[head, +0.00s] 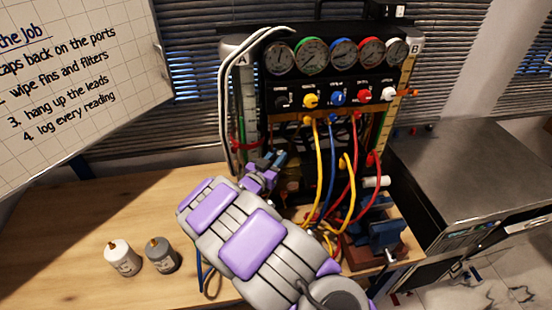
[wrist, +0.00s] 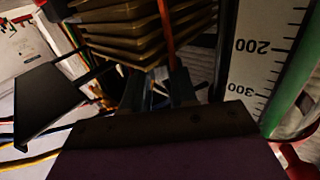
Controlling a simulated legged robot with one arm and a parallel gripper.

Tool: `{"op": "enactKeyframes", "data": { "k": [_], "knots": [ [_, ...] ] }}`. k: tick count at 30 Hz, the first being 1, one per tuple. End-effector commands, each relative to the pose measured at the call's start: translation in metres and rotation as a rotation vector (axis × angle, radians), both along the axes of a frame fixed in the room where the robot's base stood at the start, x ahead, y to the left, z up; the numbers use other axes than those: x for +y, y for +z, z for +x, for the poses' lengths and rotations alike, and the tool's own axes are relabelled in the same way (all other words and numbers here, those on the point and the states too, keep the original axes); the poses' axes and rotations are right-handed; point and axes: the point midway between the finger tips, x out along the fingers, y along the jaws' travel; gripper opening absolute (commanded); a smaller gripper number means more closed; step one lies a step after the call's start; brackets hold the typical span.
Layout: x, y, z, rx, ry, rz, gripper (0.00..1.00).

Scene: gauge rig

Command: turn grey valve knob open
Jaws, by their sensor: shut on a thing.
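A row of valve knobs sits under the gauges on the rig in the head view. The leftmost knob (head: 283,101) looks dark grey to black. My gripper (head: 278,157) is well below that row, near the left upright of the rig. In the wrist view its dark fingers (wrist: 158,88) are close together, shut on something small. I cannot make out what it is; the fingers and wrist hide most of it. Tan stacked fins (wrist: 145,32) are just beyond the fingers. A white scale (wrist: 264,50) stands to their right.
Yellow hoses (head: 316,165), a blue hose (head: 331,150) and red hoses hang in front of the rig. A blue vise (head: 384,235) stands on the right of the bench. A white canister (head: 122,257) and a grey canister (head: 161,254) stand at front left.

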Motion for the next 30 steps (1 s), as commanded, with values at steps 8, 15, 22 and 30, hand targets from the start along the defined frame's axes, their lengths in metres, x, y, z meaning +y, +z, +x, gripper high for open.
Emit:
{"op": "enactKeyframes", "data": {
  "k": [8,15,22,30],
  "knots": [
    [-0.004,-0.001,-0.002,-0.004,0.159,-0.006,0.00],
    [-0.008,0.000,-0.002,-0.004,0.338,-0.005,0.00],
    [-0.012,0.002,-0.002,-0.002,0.485,-0.001,0.00],
    [-0.014,0.002,-0.002,-0.001,0.594,0.000,0.00]
  ]
}}
